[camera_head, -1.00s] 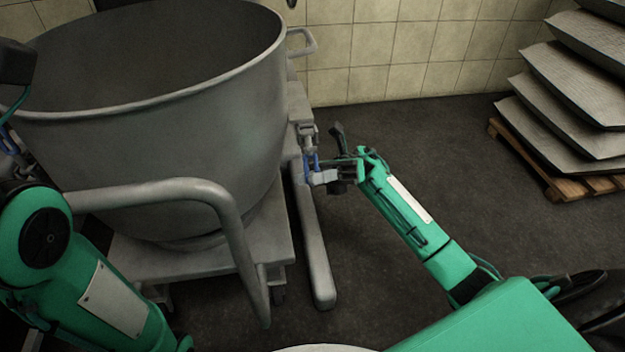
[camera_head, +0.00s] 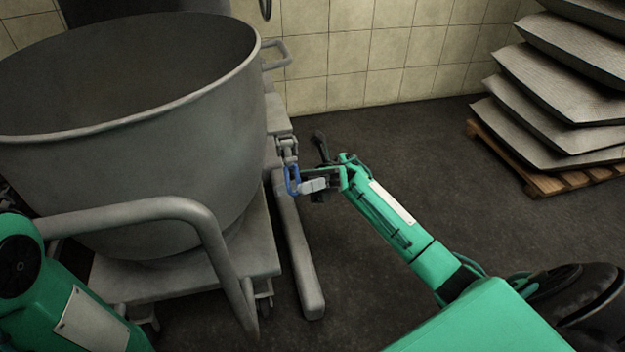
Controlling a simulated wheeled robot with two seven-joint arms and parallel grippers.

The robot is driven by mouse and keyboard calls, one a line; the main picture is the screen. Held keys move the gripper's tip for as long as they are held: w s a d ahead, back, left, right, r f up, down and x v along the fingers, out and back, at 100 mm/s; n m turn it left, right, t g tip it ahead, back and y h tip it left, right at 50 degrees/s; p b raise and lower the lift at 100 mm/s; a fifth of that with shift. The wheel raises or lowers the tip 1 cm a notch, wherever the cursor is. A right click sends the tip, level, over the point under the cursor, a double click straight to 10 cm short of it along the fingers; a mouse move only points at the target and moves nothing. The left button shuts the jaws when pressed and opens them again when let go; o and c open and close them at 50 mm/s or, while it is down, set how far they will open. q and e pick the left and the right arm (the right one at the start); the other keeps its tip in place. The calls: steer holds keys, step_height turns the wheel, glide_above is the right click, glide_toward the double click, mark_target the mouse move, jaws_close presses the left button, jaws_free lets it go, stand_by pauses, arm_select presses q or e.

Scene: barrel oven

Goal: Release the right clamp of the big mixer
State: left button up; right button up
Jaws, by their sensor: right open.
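The big mixer's grey bowl (camera_head: 190,140) stands on a wheeled base at the left. Its right clamp (camera_head: 287,150) is a small metal latch on the bowl's right side, with a blue loop (camera_head: 292,181) at its lower end. My right gripper (camera_head: 308,184) is open beside the blue loop, just to its right. A pale finger lies close to the loop; I cannot tell if they touch or if a finger is inside it. My left arm (camera_head: 60,300) shows at the lower left, but its gripper is out of view.
A thick grey tube handle (camera_head: 150,210) curves in front of the bowl. A grey floor leg (camera_head: 300,255) runs below the clamp. A black lever-like part (camera_head: 321,146) stands behind my right gripper. Stacked sacks (camera_head: 545,105) lie on a wooden pallet (camera_head: 555,180). Dark floor between is clear.

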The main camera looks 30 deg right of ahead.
steer(key=p+v, duration=0.2)
steer(key=v, duration=1)
steer(key=shift+w+d+f+p, duration=0.15)
steer(key=shift+d+f+p, duration=0.05)
steer(key=shift+d+p, duration=0.15)
